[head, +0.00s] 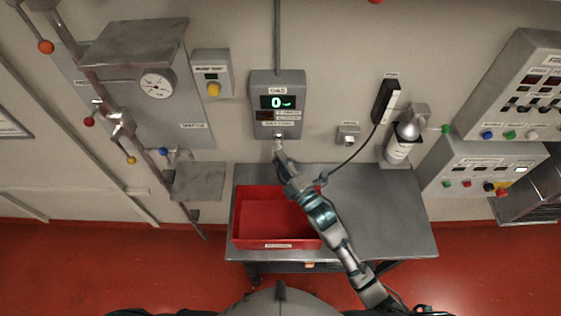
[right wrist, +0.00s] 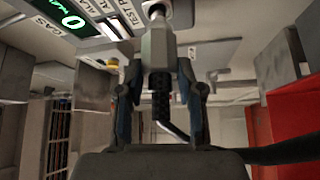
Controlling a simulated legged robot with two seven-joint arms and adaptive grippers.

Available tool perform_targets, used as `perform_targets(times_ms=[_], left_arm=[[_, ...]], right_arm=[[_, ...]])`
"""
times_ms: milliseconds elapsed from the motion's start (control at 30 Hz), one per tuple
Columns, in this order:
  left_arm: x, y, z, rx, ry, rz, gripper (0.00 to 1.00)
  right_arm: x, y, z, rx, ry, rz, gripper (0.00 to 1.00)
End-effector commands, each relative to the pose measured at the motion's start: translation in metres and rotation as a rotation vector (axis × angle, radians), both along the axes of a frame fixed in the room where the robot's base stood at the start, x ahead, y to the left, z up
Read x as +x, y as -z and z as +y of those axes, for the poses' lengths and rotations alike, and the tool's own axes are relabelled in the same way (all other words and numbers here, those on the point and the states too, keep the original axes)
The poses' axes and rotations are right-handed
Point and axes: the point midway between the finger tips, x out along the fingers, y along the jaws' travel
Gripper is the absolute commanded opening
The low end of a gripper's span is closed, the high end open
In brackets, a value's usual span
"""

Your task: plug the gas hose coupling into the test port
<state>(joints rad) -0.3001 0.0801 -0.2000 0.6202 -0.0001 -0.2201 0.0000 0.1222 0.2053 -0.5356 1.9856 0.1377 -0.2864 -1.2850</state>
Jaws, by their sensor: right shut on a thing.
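The gas detector box (head: 291,88) hangs on the wall with a lit green "0" display. Its test port (head: 279,135) is at the lower edge; in the right wrist view the port (right wrist: 157,9) is at the top centre. My right gripper (head: 279,153) is just below the box. In the right wrist view my right gripper (right wrist: 178,78) is shut on the grey hose coupling (right wrist: 158,45), with a dark ribbed sleeve below it. The coupling points up at the port, its tip at or against it; I cannot tell whether it is seated. My left gripper is out of view.
A red bin (head: 262,218) sits on the grey bench (head: 395,215) below. A black handset (head: 385,100) on the wall has a dark cord running down toward my right arm. A white bottle (head: 398,148) and control panels stand right; pipes and a gauge (head: 157,85) are left.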

Motion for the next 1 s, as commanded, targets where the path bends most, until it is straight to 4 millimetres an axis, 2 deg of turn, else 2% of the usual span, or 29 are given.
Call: perform_targets(times_ms=[1000], left_arm=[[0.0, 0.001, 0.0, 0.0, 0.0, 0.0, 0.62]], right_arm=[[0.025, -0.001, 0.0, 0.0, 0.0, -0.004, 0.0]])
